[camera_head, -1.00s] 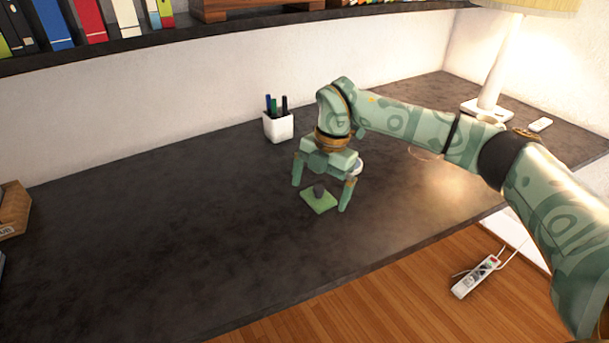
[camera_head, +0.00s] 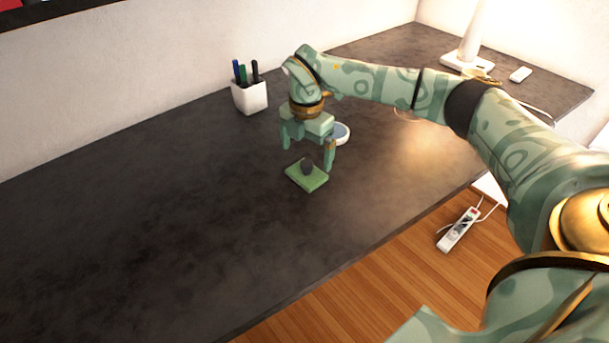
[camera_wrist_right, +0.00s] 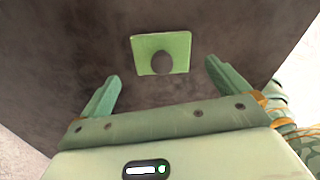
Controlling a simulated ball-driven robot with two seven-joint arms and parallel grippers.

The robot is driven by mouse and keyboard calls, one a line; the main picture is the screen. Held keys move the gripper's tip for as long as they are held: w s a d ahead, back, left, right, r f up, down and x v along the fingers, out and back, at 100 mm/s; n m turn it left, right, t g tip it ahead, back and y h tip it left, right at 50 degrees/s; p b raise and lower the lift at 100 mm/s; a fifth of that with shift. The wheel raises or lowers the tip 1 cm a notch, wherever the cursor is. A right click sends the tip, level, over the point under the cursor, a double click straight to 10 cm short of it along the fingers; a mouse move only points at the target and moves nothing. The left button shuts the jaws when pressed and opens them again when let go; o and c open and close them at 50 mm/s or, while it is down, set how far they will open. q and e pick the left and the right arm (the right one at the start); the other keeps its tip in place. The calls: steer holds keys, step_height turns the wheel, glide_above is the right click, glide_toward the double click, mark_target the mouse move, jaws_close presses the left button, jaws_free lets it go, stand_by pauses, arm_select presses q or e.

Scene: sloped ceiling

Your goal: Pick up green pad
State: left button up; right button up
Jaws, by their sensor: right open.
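My right gripper (camera_head: 307,160) is open and empty, just above and slightly behind the pad in the head view. In the right wrist view the pad (camera_wrist_right: 180,46) lies beyond the fingertips, roughly centred between the two spread fingers (camera_wrist_right: 163,70), and nothing is between the jaws. My left gripper is in neither view.
A white pen cup (camera_head: 251,97) with several pens stands behind the gripper. A round white and blue object (camera_head: 341,133) sits partly behind the right finger. A lamp base (camera_head: 462,62) and small white device (camera_head: 520,74) are at the back right. The desk's left side is clear.

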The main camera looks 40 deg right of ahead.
mark_target(307, 163)
step_height(307, 163, down, 6)
steer(key=shift+s+r+b, duration=0.1)
steer(key=shift+r+b, duration=0.15)
steer(key=shift+b, duration=1)
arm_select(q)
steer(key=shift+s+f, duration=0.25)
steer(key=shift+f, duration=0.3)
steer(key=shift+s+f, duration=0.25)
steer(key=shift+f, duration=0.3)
arm_select(e)
steer(key=shift+r, duration=0.1)
steer(key=shift+c, duration=0.9)
steer(key=c, duration=0.7)
steer(key=shift+o, duration=0.2)
step_height(307, 163, up, 10)
steer(key=p, duration=0.4)
steer(key=shift+r, duration=0.1)
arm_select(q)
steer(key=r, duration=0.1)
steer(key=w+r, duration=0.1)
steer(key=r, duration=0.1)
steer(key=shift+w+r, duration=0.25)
arm_select(e)
steer(key=shift+o, duration=0.5)
